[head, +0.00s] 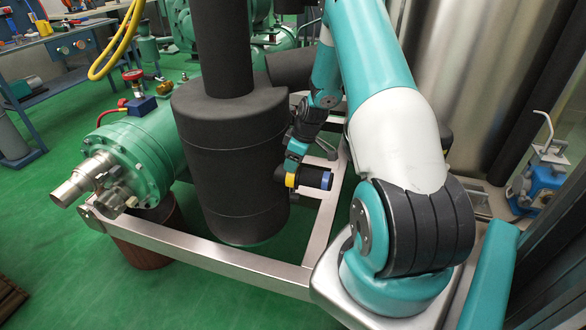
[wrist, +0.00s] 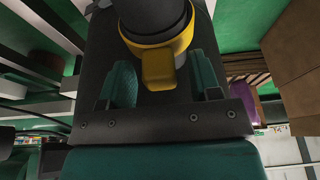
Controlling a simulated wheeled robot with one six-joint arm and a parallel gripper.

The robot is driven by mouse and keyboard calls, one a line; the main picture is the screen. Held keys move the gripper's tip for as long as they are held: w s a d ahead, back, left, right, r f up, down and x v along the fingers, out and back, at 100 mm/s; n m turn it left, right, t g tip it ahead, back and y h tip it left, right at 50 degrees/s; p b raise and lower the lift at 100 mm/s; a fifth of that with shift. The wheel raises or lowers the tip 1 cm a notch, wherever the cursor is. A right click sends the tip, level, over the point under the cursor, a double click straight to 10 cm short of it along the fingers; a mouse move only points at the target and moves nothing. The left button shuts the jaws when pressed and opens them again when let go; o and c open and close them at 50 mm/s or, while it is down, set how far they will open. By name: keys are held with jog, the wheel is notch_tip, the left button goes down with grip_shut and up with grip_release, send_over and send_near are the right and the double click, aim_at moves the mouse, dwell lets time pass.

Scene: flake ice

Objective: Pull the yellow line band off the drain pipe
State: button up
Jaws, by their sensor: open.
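The drain pipe is a short dark stub (head: 312,178) beside the black insulated vessel in the head view, with a blue ring near its right end. The yellow line band (head: 290,181) is around its left part. In the wrist view the band (wrist: 165,52) wraps the dark pipe (wrist: 153,18), and its yellow tab (wrist: 158,70) points down toward my gripper. My gripper (wrist: 163,78) is open, with one teal finger on each side of the tab, closer on the right. In the head view my gripper (head: 291,166) is just above the band, its fingers hard to make out.
The black insulated vessel (head: 230,150) stands close left of my gripper. A steel frame (head: 215,253) runs around below. A green horizontal vessel (head: 130,155) with a gauge lies at left. A large steel tank (head: 470,80) stands behind at right. Green floor shows inside the frame.

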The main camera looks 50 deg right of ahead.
jog(key=shift+c, duration=0.2)
grip_shut()
jog(key=shift+r+p, duration=0.35)
jog(key=shift+r, duration=0.1)
jog(key=shift+r+p, duration=2.2)
jog(key=shift+r, duration=0.95)
